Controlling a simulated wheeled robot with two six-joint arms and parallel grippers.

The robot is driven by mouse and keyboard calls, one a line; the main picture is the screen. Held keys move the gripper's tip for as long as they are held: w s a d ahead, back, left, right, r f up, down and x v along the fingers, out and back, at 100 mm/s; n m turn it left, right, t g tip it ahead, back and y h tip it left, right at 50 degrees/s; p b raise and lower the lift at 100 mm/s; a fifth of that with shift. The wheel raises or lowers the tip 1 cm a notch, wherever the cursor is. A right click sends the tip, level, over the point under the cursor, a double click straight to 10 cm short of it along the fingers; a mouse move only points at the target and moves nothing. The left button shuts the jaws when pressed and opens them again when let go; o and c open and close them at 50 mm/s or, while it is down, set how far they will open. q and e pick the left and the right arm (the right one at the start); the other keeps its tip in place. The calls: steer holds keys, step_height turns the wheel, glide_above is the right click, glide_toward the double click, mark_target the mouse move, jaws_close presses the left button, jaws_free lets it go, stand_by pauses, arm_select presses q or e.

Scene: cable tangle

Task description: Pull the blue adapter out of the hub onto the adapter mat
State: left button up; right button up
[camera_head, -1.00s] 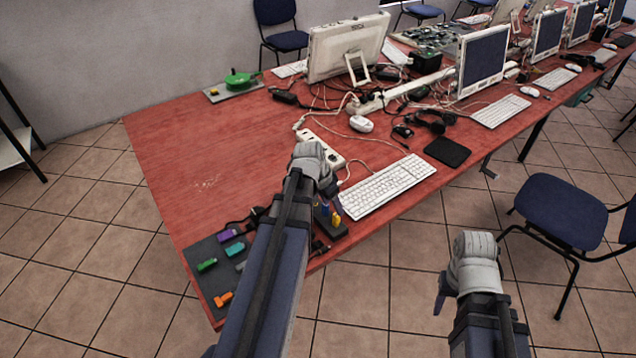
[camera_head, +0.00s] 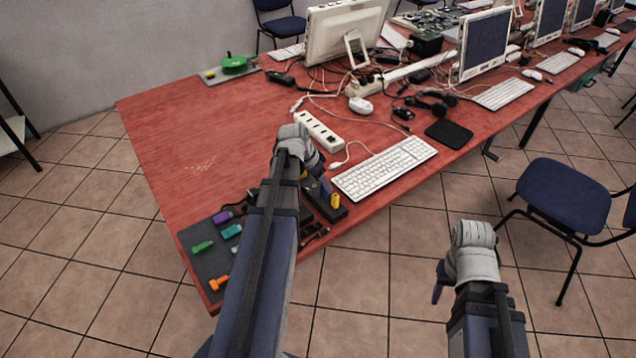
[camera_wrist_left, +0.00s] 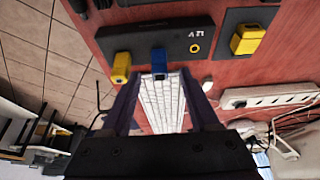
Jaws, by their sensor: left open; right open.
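The blue adapter (camera_wrist_left: 159,61) stands plugged in the edge of the black hub (camera_wrist_left: 150,42) in the left wrist view, beside a yellow adapter (camera_wrist_left: 121,68). My left gripper (camera_wrist_left: 161,82) is open, its two fingers on either side of the blue adapter's line, with no visible contact. In the head view my left wrist and arm partly hide the hub (camera_head: 337,212), and the blue adapter (camera_head: 325,186) shows just right of them. A dark mat (camera_head: 222,262) with several coloured adapters lies at the front left corner. My right gripper (camera_head: 438,293) is open and empty off the table's front edge.
Another dark mat (camera_wrist_left: 228,65) holds a yellow block in the wrist view. A white power strip (camera_head: 320,130) and a keyboard (camera_head: 385,168) lie close by. Cables and monitors fill the back. The left part of the red table (camera_head: 190,150) is clear.

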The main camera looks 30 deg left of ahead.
mark_target(324, 191)
arm_select(q)
steer(key=shift+b+x, duration=0.95)
steer(key=shift+x, duration=0.6)
arm_select(e)
step_height(324, 191, down, 3)
steer(key=shift+r, duration=0.1)
arm_select(q)
jaws_close()
